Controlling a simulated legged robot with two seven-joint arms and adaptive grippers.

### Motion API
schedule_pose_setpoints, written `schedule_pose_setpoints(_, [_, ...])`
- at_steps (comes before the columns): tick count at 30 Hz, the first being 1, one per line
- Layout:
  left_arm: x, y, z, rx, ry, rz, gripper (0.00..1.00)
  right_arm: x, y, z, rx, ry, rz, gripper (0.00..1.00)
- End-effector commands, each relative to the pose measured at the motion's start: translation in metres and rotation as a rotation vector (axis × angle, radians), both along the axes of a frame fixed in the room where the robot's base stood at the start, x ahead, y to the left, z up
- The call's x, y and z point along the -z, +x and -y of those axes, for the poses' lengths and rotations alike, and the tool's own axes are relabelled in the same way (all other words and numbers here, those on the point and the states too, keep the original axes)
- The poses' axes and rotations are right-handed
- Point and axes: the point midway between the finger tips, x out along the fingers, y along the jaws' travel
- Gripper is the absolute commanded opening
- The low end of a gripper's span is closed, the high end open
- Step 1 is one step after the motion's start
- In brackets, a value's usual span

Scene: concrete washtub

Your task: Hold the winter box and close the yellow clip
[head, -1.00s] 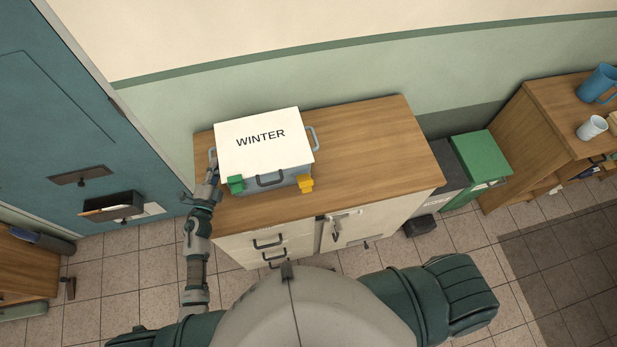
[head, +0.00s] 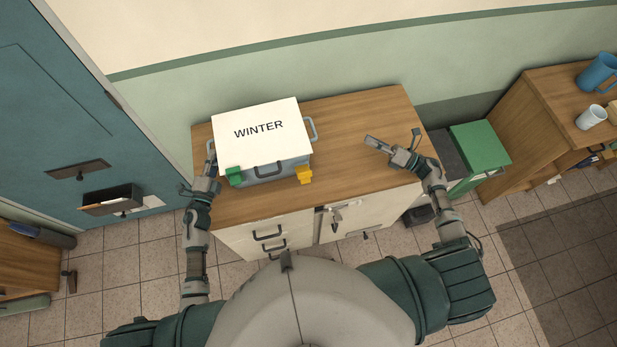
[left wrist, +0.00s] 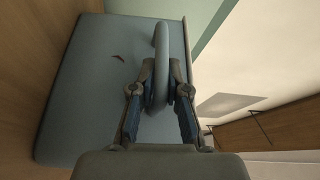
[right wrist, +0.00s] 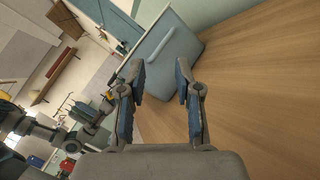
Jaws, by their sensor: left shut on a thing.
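The winter box (head: 262,133) stands on the wooden cabinet top, with a white lid lettered WINTER and a grey-blue body. The yellow clip (head: 304,175) sticks out at its front right corner. The green clip (head: 234,176) is at its front left. My left gripper (head: 209,165) is at the box's left side. In the left wrist view it (left wrist: 160,90) is shut on the grey side handle (left wrist: 161,60). My right gripper (head: 390,142) is over the right part of the cabinet top, apart from the box. In the right wrist view its fingers (right wrist: 158,80) are open and empty, with the box beyond.
The cabinet top (head: 350,115) is clear between the box and my right gripper. A green bin (head: 480,147) stands right of the cabinet. A shelf (head: 545,110) with a blue jug (head: 597,74) and a white cup (head: 591,117) is farther right.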

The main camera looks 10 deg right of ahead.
Motion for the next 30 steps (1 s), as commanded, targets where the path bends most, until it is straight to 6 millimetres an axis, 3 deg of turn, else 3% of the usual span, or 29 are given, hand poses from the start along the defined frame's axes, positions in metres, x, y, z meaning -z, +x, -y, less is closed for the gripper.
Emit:
schedule_pose_setpoints(1, [0.007,-0.002,-0.001,-0.005,0.002,-0.014,0.00,-0.003,-0.010,-0.032,-0.133,-0.061,0.067,0.33])
schedule_pose_setpoints(3, [0.007,-0.002,-0.001,-0.005,0.003,-0.014,0.00,-0.002,-0.028,-0.067,-0.302,-0.137,0.148,0.33])
schedule_pose_setpoints(6, [0.007,-0.002,0.000,-0.005,0.004,-0.013,0.00,0.001,-0.051,-0.096,-0.486,-0.212,0.231,0.33])
schedule_pose_setpoints(12, [0.007,-0.002,0.000,-0.006,0.005,-0.014,0.00,0.006,-0.072,-0.118,-0.648,-0.271,0.300,0.33])
schedule_pose_setpoints(17, [0.007,-0.002,0.000,-0.006,0.005,-0.014,0.00,0.007,-0.074,-0.141,-0.656,-0.272,0.303,0.33])
schedule_pose_setpoints(24, [0.007,-0.002,0.000,-0.005,0.004,-0.014,0.00,0.006,-0.075,-0.192,-0.654,-0.270,0.301,0.33])
schedule_pose_setpoints(30, [0.007,-0.002,0.000,-0.005,0.004,-0.014,0.00,0.006,-0.075,-0.223,-0.652,-0.271,0.300,0.33])
